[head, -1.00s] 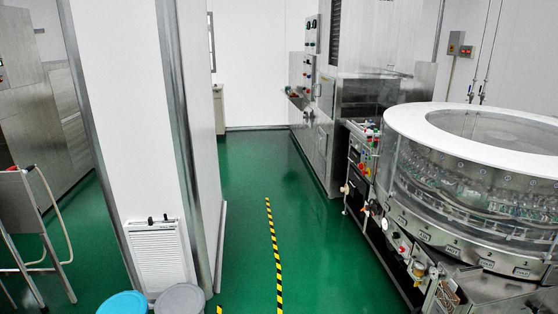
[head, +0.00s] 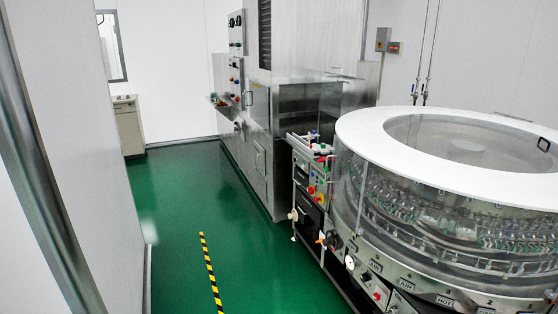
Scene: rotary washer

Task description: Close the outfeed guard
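The rotary washer (head: 395,225) stands at the right in the head view. It has a white ring top (head: 365,128), clear curved walls with several rows of glass bottles inside, and a steel lower band with labels such as AIR and HOT. I cannot tell which part is the outfeed guard, or whether it is open or shut. The washer's right side and lower front are cut off by the picture edge. Neither of my grippers is in view.
The green floor (head: 180,230) with a yellow-black strip (head: 211,273) is clear. A white wall with a steel post (head: 40,180) borders the left.

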